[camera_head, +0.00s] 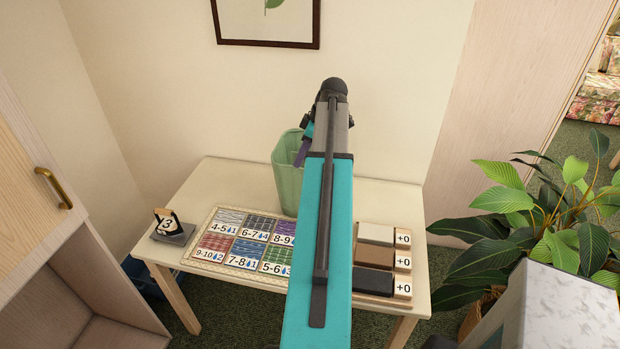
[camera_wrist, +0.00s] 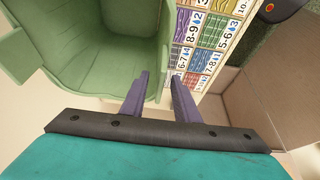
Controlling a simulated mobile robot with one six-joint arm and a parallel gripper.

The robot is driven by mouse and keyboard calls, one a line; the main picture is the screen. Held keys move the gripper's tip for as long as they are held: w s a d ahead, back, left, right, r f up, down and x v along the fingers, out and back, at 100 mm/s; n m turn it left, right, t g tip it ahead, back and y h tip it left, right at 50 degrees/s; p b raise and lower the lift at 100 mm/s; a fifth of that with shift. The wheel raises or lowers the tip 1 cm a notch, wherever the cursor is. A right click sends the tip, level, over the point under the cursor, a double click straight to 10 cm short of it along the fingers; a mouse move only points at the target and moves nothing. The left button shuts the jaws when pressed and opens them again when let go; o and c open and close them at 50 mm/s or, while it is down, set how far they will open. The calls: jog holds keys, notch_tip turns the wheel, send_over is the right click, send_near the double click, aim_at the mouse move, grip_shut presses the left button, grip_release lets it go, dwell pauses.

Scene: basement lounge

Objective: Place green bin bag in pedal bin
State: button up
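A light green, open-topped, bin-shaped thing, which I take to be the green bin bag (camera_head: 287,178), stands on the table by the back wall. My arm hides its right side in the head view. In the wrist view the green bin bag (camera_wrist: 80,45) fills the upper left, with its hollow inside showing. My gripper (camera_wrist: 158,76) has its two purple fingers apart, at the bag's right rim. The rim shows between the fingers, and I cannot tell whether either finger touches it. I cannot make out a pedal bin for certain.
A dark blue thing (camera_head: 147,284) is under the table. A cabinet stands left, a leafy plant (camera_head: 550,215) right.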

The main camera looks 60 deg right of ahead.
dwell(0.4)
grip_shut()
jog(key=shift+r, duration=0.15)
jog(key=shift+r+b, duration=1.05)
jog(key=shift+r, duration=0.6)
jog(key=s+a+r+b, duration=0.1)
jog(key=s+a+b, duration=0.3)
jog(key=s+a, duration=0.4)
jog(key=shift+s+a+r, duration=0.2)
jog(key=shift+a+r, duration=0.05)
jog(key=shift+a, duration=2.55)
